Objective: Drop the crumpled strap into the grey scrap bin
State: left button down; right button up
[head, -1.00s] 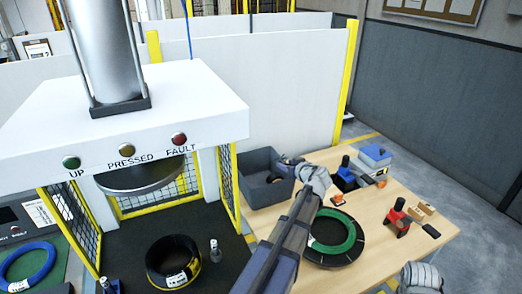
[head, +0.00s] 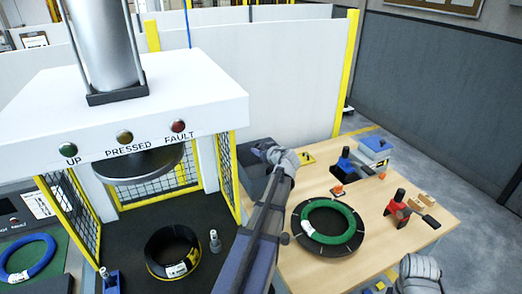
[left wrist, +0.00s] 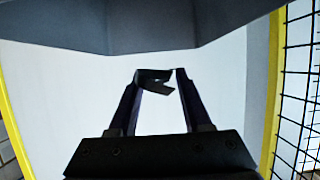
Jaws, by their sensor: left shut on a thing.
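The crumpled strap (left wrist: 155,81) is a small dark bent piece between my left fingertips in the left wrist view. My left gripper (left wrist: 153,78) is shut on it. In the head view my left gripper (head: 262,150) is over the grey scrap bin (head: 253,185), and the strap is too small and dark to make out there. My arm hides the right part of the bin. A dark grey surface, apparently the bin, fills the top of the left wrist view (left wrist: 150,28). My right gripper is not visible; only part of my right arm shows at bottom right.
A wooden table (head: 395,250) right of the bin holds a green coil (head: 352,240) on a black disc, a red-and-black tool (head: 399,205) and a blue-topped box (head: 375,148). The press (head: 120,110) with yellow mesh guards stands left. A black coil (head: 158,262) lies beneath it.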

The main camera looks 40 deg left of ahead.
pick_arm(q)
notch_tip(320, 180, down, 4)
jog(key=b, duration=0.2)
jog(key=shift+r+b, duration=0.2)
jog(key=shift+b, duration=0.15)
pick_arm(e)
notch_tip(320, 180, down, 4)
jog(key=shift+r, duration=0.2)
pick_arm(q)
jog(key=shift+c, duration=1.3)
grip_release()
jog(key=shift+d, duration=0.1)
jog(key=p+v, duration=0.3)
jog(key=v, duration=0.4)
jog(key=shift+s+d+r, duration=0.2)
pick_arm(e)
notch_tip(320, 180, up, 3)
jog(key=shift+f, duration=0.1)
